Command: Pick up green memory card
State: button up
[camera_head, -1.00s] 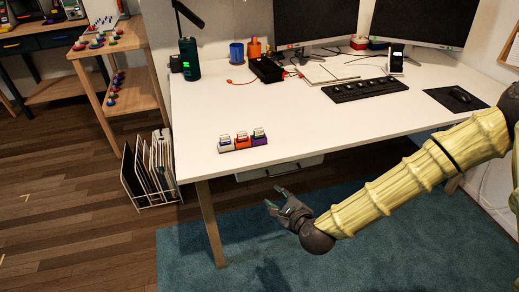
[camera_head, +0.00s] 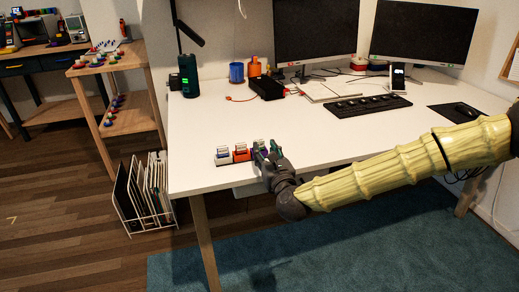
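Three small card holders stand in a row near the front edge of the white desk: a white one (camera_head: 222,158), an orange one (camera_head: 241,156) and a purple one (camera_head: 259,150). Each has a small card standing upright in it. The card in the purple holder (camera_head: 259,143) looks greenish, but it is too small to be sure of its color. My gripper (camera_head: 267,153) is at the right end of the row, over the desk's front edge. Its two fingers look spread, close to the purple holder and partly hiding it. I cannot tell whether they touch the card.
The white desk (camera_head: 330,135) is clear around the row. Behind are a keyboard (camera_head: 366,106), a black box (camera_head: 266,87), cups (camera_head: 237,72), a green-lit cylinder (camera_head: 188,78) and monitors (camera_head: 315,30). A file rack (camera_head: 146,195) stands on the floor at left.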

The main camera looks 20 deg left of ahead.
aim_at(260, 143)
jog(key=shift+f+x, duration=0.15)
jog(key=shift+x, duration=1.5)
jog(key=shift+f+x, duration=0.1)
jog(key=shift+x, duration=1.6)
jog(key=shift+s+a, duration=0.1)
jog(key=shift+s, duration=0.05)
jog(key=c, duration=0.5)
